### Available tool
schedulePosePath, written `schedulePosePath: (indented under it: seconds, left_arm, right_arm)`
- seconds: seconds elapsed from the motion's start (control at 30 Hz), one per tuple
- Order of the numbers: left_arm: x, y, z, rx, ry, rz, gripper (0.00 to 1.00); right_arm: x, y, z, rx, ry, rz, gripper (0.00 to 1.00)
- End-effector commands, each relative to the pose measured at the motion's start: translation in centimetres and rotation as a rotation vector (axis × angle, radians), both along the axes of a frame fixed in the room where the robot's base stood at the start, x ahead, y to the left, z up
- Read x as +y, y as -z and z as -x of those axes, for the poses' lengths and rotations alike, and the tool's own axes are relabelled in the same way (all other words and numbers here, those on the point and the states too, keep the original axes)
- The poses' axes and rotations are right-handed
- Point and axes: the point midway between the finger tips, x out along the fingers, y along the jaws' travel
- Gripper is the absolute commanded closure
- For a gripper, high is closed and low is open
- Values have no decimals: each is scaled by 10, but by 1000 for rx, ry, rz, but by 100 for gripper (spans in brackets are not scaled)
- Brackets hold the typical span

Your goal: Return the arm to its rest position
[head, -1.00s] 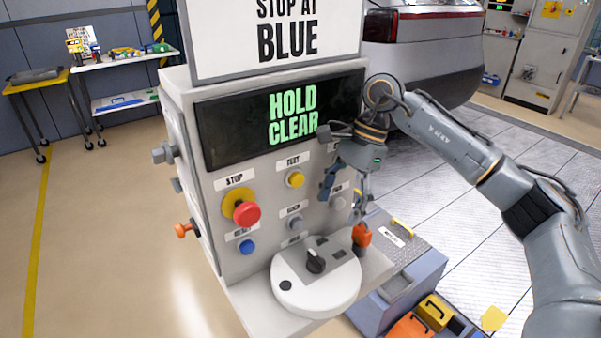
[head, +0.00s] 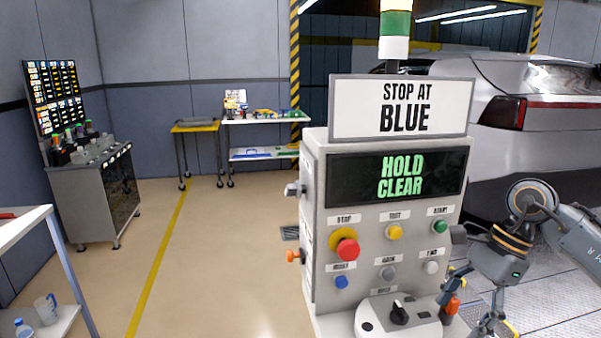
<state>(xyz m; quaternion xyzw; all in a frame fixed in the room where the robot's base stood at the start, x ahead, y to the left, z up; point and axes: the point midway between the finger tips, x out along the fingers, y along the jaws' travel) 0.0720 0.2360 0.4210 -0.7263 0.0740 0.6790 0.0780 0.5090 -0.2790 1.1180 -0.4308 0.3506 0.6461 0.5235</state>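My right arm comes in from the right edge, and its gripper (head: 470,308) hangs in front of the lower right of the control console (head: 313,215). Its fingers are spread apart with nothing visible between them. An orange-handled part (head: 452,308) shows close to the fingers; I cannot tell if they touch. The console screen (head: 396,177) reads "HOLD CLEAR" in green. Below it are a red stop button (head: 347,249), other buttons and a white round dial plate (head: 372,326) with a black knob (head: 399,312). My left gripper is not in view.
A "STOP AT BLUE" sign (head: 402,107) tops the console. A silver car (head: 560,120) stands behind at right. A tool cabinet (head: 95,195), a white shelf (head: 265,121) and a yellow cart (head: 195,128) stand at left and back. The floor left of the console is clear.

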Motion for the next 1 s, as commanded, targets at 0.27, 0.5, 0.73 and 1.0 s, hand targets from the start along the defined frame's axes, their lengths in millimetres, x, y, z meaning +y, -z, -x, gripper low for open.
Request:
schedulePosePath:
  seconds: [0.27,0.5,0.73,1.0]
  left_arm:
    - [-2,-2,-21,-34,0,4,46]
    - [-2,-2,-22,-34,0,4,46]
    - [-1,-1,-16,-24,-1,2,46]
    - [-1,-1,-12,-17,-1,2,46]
  right_arm:
    - [38,9,-3,-10,10,-114,28]
    - [98,14,-2,-6,42,-310,28]
    - [180,4,5,60,148,-644,28]
    - [259,-59,8,393,545,-1306,28]
